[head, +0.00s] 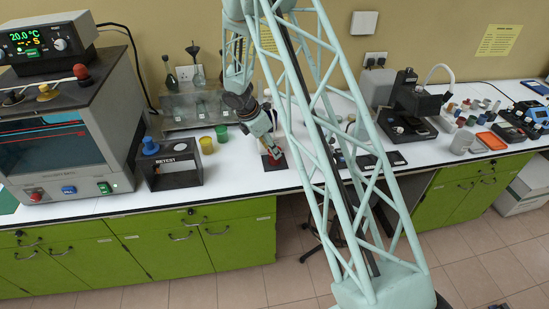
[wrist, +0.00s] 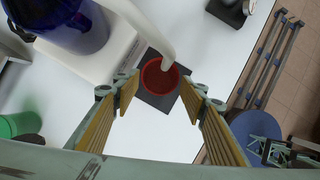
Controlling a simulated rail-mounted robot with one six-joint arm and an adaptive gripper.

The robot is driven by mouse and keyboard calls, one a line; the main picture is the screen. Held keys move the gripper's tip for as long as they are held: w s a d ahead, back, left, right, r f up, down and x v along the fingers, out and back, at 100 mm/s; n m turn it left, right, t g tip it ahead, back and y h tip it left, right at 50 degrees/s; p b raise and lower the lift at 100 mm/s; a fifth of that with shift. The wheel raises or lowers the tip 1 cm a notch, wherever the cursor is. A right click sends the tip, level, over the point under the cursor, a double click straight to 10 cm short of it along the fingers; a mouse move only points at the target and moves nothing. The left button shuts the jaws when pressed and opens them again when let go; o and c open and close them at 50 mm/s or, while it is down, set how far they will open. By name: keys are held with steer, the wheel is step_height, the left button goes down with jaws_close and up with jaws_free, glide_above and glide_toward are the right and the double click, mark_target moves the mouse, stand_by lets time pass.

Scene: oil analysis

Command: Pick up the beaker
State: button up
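A round red beaker (wrist: 160,77) stands on a dark square plate (wrist: 163,101) in the wrist view, its open mouth facing the camera. A pale curved spout reaches over its rim. My gripper (wrist: 160,92) is open, with a yellow-padded finger on each side of the picture and the beaker showing between and just beyond the fingertips. I cannot tell how far the fingertips are from it in depth.
A white device with a dark blue vessel (wrist: 75,25) stands close beside the beaker. A green cup (head: 222,134) and a yellow cup (head: 206,145) stand left, near a black tester box (head: 172,168). The bench's front edge is close; bare white bench lies nearby.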

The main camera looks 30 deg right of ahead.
steer(key=shift+f, duration=0.1)
stand_by(0.3)
steer(key=shift+x, duration=2.45)
steer(key=c, duration=0.7)
